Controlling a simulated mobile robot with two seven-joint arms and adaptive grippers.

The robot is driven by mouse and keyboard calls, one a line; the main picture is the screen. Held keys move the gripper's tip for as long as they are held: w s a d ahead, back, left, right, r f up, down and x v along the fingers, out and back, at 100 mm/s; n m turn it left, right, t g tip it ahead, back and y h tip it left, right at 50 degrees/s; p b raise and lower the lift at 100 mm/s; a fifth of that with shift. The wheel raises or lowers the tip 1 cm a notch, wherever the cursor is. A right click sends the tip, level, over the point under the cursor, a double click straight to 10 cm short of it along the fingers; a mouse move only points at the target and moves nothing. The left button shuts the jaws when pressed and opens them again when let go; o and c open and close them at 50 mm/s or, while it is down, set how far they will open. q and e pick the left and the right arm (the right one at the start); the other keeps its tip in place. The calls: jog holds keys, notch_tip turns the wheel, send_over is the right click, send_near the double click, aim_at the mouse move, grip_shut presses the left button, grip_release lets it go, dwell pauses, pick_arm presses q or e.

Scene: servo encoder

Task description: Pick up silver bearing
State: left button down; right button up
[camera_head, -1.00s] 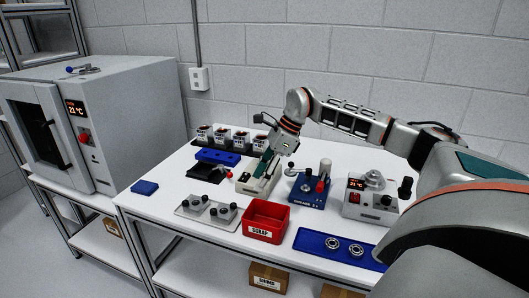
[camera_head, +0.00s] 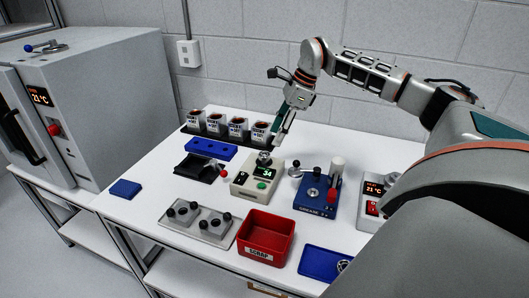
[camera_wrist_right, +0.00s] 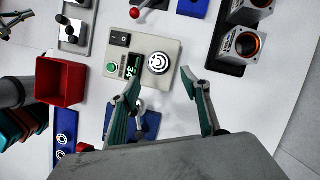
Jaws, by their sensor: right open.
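A silver bearing (camera_head: 263,158) sits on top of the beige tester (camera_head: 243,183), whose display reads 34. My right gripper (camera_head: 278,140) is above and just behind the tester, pointing down, with a gap to the bearing. In the right wrist view its two green fingers (camera_wrist_right: 160,84) are apart and empty, with the bearing just beyond the tips. Other silver rings lie on a blue tray (camera_head: 318,262), partly hidden by my arm.
The blue grease press (camera_head: 316,199) stands close right of the tester, a red scrap bin (camera_head: 265,237) in front. Labelled cups (camera_head: 238,128) line the back. A grey plate with black knobs (camera_head: 197,220) lies front left.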

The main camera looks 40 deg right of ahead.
aim_at(265, 154)
jog(key=x, duration=0.7)
jog(key=shift+w+a+f, duration=0.1)
jog(key=shift+a, duration=0.15)
jog(key=c, duration=1.2)
